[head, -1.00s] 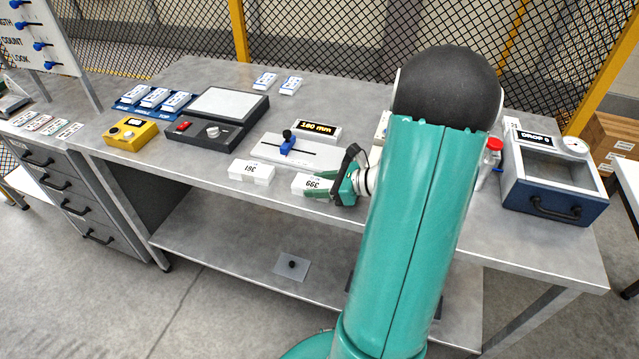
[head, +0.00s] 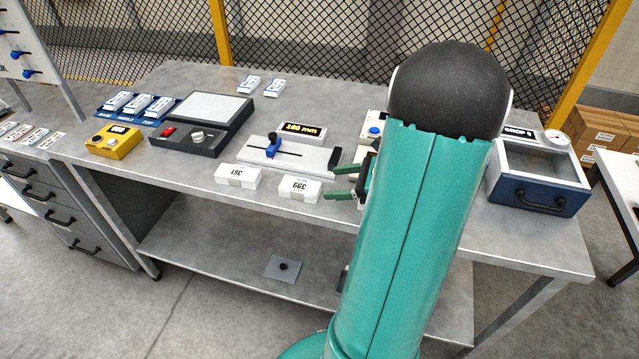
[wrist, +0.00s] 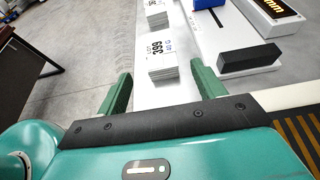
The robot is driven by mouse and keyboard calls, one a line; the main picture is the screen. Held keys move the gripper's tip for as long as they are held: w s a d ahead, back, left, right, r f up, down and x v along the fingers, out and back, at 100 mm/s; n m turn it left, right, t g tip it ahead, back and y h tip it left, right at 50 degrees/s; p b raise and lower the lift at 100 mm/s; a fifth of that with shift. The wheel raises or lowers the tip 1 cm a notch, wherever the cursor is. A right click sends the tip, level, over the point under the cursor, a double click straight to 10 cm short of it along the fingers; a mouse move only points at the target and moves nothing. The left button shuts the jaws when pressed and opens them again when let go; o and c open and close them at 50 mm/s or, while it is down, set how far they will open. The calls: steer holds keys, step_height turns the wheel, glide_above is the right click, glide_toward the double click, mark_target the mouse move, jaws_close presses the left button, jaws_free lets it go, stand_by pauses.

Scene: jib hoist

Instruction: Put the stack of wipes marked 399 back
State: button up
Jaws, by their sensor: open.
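The stack of wipes marked 399 (head: 299,189) lies near the front edge of the bench, just right of the stack marked 361 (head: 238,175). My gripper (head: 341,181) is open and empty to its right, with the green fingers pointing left toward the stack but apart from it. In the wrist view the 399 stack (wrist: 161,62) is ahead of the open fingers of my gripper (wrist: 160,92), roughly between their lines.
The slider fixture with a blue knob (head: 272,146) and a 160 mm display (head: 303,130) stand behind the stacks. A blue tray (head: 137,108) holds several packs at the back left. A drawer box (head: 540,188) is at the right. Bare bench surrounds the front.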

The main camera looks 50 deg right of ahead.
steer(key=shift+v, duration=1.45)
steer(key=w+a+r+n+g, duration=0.2)
steer(key=a+r+n+g, duration=0.15)
steer(key=a+n, duration=0.5)
steer(key=w+a+r+n+g, duration=0.2)
steer(key=a+n+g, duration=0.3)
steer(key=a, duration=0.6)
steer(key=s+a+r+n+t+h, duration=0.1)
steer(key=s+a+r+n+h, duration=0.1)
steer(key=a+n, duration=0.4)
steer(key=s+a+r+n+t+h, duration=0.1)
steer(key=s+a+r+n+h, duration=0.2)
steer(key=a+n, duration=0.4)
step_height(320, 180, up, 2)
steer(key=n+h, duration=0.1)
steer(key=n, duration=0.3)
steer(key=shift+a+r, duration=0.15)
steer(key=shift+a, duration=0.05)
steer(key=shift+s, duration=0.15)
